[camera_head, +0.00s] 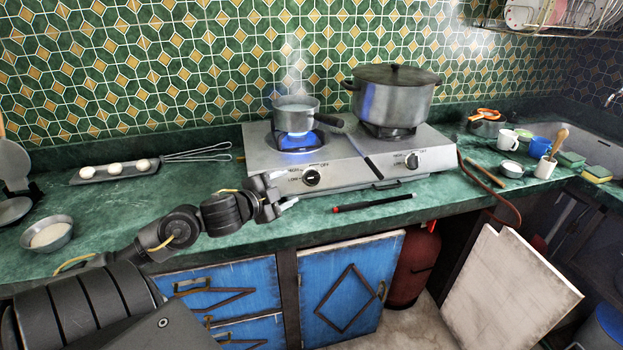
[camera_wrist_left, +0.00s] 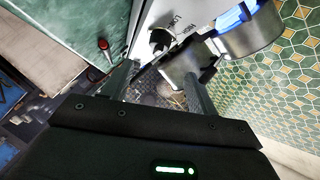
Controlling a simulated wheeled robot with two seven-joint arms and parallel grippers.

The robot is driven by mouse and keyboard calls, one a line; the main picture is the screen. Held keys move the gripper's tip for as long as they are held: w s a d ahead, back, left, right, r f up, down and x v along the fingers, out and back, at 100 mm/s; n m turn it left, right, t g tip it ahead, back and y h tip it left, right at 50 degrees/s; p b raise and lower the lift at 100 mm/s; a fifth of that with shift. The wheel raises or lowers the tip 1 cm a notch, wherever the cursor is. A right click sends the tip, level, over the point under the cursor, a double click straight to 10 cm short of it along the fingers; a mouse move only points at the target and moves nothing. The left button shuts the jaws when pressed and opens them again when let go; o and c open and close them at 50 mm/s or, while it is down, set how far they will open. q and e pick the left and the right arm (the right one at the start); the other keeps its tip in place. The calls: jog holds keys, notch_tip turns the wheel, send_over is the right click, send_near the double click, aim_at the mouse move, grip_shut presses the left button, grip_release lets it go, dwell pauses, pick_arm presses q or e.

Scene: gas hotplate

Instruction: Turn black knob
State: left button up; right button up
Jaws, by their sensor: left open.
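The black knob (camera_head: 311,177) sits on the front panel of the left burner unit of the silver gas stove (camera_head: 338,165). It also shows in the left wrist view (camera_wrist_left: 160,40), beyond the fingertips. My left gripper (camera_head: 286,189) is open and empty. Its fingers are just left of the black knob in the head view, and they look apart from it. The left wrist view shows the two spread fingers (camera_wrist_left: 160,72) with a gap between them. My right gripper is not in view.
A small steaming pan (camera_head: 294,116) stands over a lit blue flame. A large lidded pot (camera_head: 392,98) stands on the right burner. A black-and-red tool (camera_head: 373,203) lies on the green counter in front of the stove. A whisk (camera_head: 200,153) lies to the left.

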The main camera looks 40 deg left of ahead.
aim_at(307, 179)
pick_arm(q)
jog(key=x, duration=0.7)
jog(key=shift+a+f, duration=0.1)
jog(key=shift+a, duration=0.05)
jog(key=shift+x, duration=1.05)
jog(key=shift+w+f, duration=0.2)
jog(key=shift+w, duration=0.15)
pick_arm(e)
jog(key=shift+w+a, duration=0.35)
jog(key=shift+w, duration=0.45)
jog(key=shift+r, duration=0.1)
